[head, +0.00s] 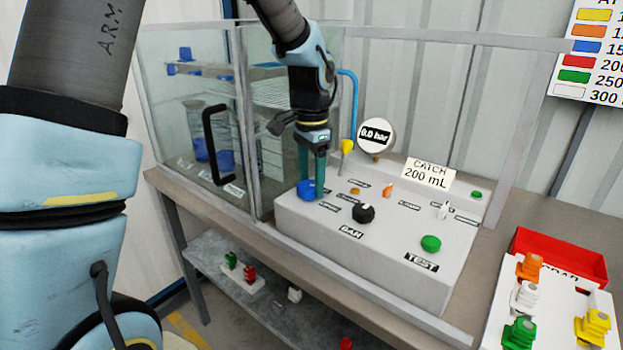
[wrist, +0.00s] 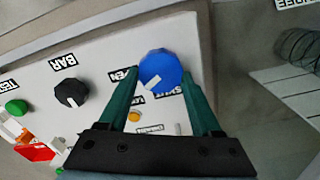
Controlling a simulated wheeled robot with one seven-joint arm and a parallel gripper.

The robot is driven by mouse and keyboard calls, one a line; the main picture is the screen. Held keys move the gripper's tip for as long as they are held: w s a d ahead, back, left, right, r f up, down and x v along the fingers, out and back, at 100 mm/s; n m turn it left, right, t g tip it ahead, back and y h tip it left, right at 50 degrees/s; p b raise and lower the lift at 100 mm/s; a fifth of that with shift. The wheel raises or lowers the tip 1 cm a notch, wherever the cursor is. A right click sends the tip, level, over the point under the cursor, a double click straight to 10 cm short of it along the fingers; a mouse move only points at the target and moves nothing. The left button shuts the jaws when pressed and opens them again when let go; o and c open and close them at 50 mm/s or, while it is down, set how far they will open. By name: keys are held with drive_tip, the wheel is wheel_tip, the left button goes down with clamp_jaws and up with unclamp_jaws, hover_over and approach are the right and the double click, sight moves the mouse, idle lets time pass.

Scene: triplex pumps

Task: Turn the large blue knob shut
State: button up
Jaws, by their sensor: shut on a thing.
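The large blue knob (head: 306,190) sits at the left end of the grey control panel (head: 330,262), beside printed labels. In the wrist view the blue knob (wrist: 160,70) has a white pointer mark on its lower left edge. My gripper (head: 314,192) reaches down from above, and its green fingers are at the knob. In the wrist view the fingers of my gripper (wrist: 161,80) stand on either side of the knob, shut on it. The fingers partly cover the labels next to the knob, one of which reads like "OPEN".
The panel also bears a black knob (head: 363,212), a green button (head: 431,243) and small switches. A gauge (head: 376,135) reads 0.0 bar. A glass enclosure with a black handle (head: 215,145) stands left. A red tray (head: 560,255) and coloured pieces lie at right.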

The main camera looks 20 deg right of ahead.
sight(309, 184)
drive_tip(key=n, duration=0.6)
drive_tip(key=shift+w, duration=0.15)
drive_tip(key=n+p, duration=0.1)
drive_tip(key=n, duration=0.4)
drive_tip(key=shift+a, duration=0.15)
drive_tip(key=shift+n, duration=0.5)
drive_tip(key=o, duration=1.4)
wheel_tip(309, 184, up, 11)
drive_tip(key=shift+f+b, duration=0.1)
drive_tip(key=shift+b, duration=0.8)
